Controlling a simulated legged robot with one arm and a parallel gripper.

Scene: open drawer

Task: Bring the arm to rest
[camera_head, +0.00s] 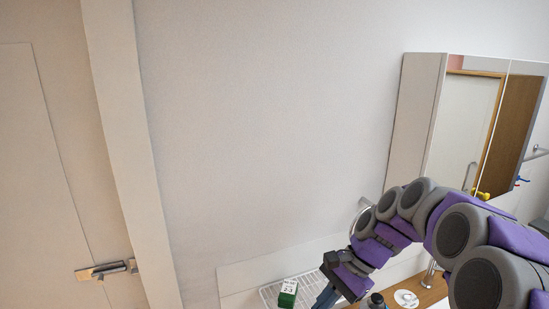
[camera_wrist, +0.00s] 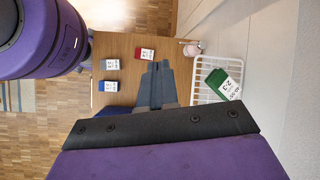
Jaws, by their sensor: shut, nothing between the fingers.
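My arm (camera_head: 420,220), purple and grey, arches in from the lower right in the head view and bends down toward the lower middle. My gripper (camera_head: 325,298) points downward at the bottom edge there, its tips partly cut off. In the wrist view my gripper (camera_wrist: 157,66) shows its fingers together with nothing between them. It hangs above a wooden surface (camera_wrist: 125,44), apart from the boxes there.
A green box (camera_head: 288,292) stands in a white wire rack (camera_head: 270,293) by the wall. A mirrored cabinet (camera_head: 415,115) hangs at right; a door (camera_head: 45,190) is at left.

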